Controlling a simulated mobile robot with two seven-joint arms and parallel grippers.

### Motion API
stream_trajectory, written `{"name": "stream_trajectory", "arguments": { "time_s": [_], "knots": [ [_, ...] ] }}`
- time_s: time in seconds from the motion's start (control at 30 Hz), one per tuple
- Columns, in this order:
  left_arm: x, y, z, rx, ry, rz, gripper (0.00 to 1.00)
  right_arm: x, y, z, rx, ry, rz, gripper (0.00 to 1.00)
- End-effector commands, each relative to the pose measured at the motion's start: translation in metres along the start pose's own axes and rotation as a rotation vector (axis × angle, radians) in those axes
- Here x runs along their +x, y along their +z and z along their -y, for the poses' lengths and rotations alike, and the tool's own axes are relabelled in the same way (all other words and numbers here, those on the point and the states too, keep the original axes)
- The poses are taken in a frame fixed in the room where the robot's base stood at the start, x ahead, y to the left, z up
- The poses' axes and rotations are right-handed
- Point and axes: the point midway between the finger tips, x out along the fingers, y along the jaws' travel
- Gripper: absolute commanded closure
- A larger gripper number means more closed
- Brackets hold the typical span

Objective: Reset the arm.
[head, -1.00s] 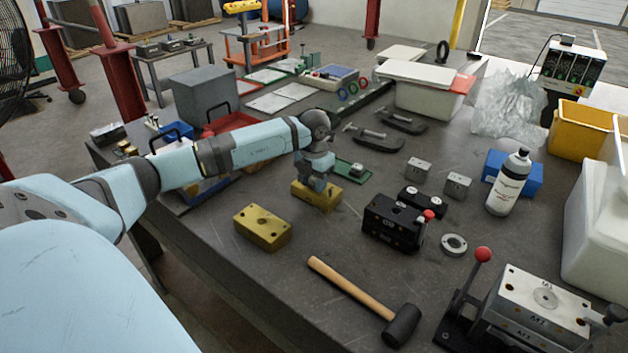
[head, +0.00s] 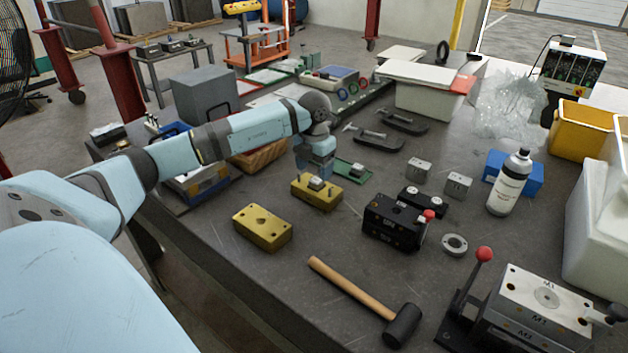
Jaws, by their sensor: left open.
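My left gripper (head: 317,170) is open, just above and behind a brass-coloured mould base (head: 322,196). A small grey metal piece (head: 316,183) sits on top of this base. The gripper's fingertips are small and partly hidden, and it appears apart from the piece. A second brass-coloured mould base (head: 262,228), with holes in its top, lies nearer the front edge with nothing on it. My right gripper is not in view.
A mallet (head: 360,299) lies in front. A black fixture (head: 392,222), steel blocks (head: 418,169), clamps (head: 375,139) and a white bottle (head: 509,183) stand to the right. A green board (head: 353,170) lies close behind the gripper. Bare table surrounds the mallet.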

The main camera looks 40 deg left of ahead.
Motion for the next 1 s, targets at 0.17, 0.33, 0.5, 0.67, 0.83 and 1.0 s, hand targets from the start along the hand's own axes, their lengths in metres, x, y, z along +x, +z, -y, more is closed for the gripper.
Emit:
{"name": "stream_trajectory", "arguments": {
  "time_s": [0.17,0.33,0.5,0.67,0.83,1.0],
  "knots": [
    [-0.044,0.001,0.000,0.000,0.000,0.004,0.30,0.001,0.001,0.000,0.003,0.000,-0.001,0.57],
    [-0.073,0.000,0.000,0.000,-0.001,0.002,0.30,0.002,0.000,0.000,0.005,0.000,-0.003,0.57],
    [-0.088,0.000,0.000,-0.001,0.000,0.001,0.30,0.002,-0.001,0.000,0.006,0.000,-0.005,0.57],
    [-0.091,0.000,0.000,-0.001,0.000,0.000,0.30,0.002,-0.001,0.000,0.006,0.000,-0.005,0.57],
    [-0.095,0.000,0.000,-0.001,0.000,0.000,0.30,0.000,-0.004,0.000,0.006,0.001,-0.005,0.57],
    [-0.128,0.000,0.000,-0.001,0.000,0.001,0.30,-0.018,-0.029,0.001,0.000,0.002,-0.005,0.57]
  ]
}}
